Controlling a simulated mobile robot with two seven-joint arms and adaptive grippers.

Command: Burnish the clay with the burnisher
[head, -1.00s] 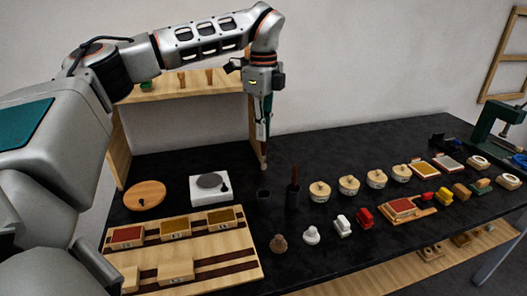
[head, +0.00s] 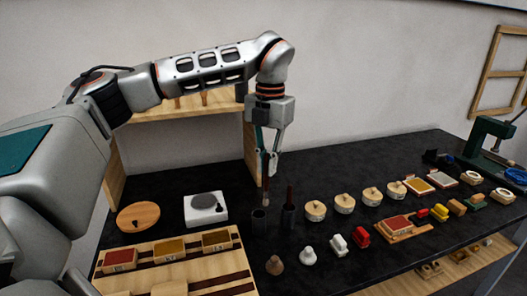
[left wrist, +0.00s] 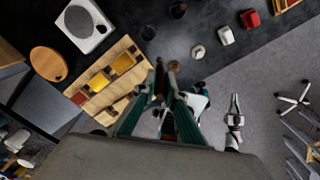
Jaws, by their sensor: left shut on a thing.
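My left gripper (head: 269,158) is shut on a slim tool with a dark reddish handle (head: 265,172), which appears to be the burnisher. The tool hangs upright, its rounded tip just above the rim of a dark cup (head: 259,221) in the head view. In the left wrist view the gripper (left wrist: 163,82) also holds the tool. A red-topped slab (head: 396,223) lies on a small board at the right. I cannot tell which is the clay.
A second dark cup (head: 289,215) with a red-handled tool stands beside the first. Several round lidded pots (head: 316,209), a white device (head: 206,209) and a round wooden disc (head: 138,217) stand on the black table. A wooden shelf (head: 180,112) is behind.

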